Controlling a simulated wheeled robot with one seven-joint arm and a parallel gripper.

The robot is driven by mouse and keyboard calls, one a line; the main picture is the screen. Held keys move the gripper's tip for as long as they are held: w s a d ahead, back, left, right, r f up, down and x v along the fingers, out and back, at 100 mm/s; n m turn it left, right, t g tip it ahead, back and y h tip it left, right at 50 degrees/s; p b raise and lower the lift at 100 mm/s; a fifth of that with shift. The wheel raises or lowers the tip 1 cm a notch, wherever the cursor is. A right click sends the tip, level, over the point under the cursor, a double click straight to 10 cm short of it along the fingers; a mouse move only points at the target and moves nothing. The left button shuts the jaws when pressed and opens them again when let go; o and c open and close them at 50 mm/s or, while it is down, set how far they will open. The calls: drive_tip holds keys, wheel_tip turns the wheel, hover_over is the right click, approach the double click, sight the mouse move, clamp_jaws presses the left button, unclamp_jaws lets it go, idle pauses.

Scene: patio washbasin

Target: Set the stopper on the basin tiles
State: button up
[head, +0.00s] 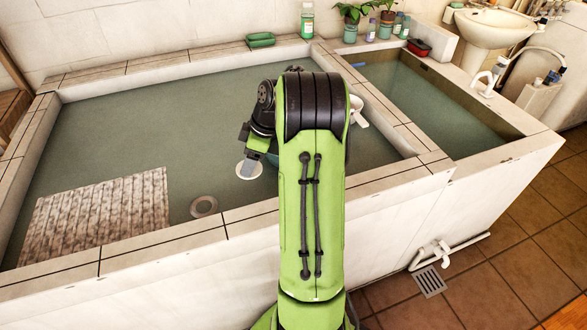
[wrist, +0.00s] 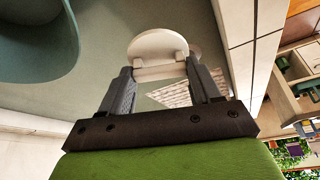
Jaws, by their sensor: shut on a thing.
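The stopper is a pale round disc (head: 249,170) at the tip of my gripper (head: 247,158) in the head view, over the large basin. In the wrist view the stopper (wrist: 158,44) stands out beyond the fingertips. My gripper (wrist: 161,74) is shut on its near edge, one finger on each side. The basin tiles (head: 185,237) form the light rim with dark joints around the basin. In the wrist view the tiled rim (wrist: 236,25) runs along the right. The stopper is apart from the rim. My arm hides part of the basin and front rim.
A round drain (head: 204,206) and a slatted mat (head: 100,213) are in the large basin. A teal vessel (wrist: 35,35) is close by at the wrist view's upper left. The front-left rim is clear.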

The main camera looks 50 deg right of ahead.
wheel_tip(320, 180, down, 10)
drive_tip(key=b, duration=0.3)
drive_tip(key=shift+f+b, duration=0.1)
drive_tip(key=shift+b, duration=0.3)
drive_tip(key=o, duration=1)
drive_tip(key=shift+o, duration=0.2)
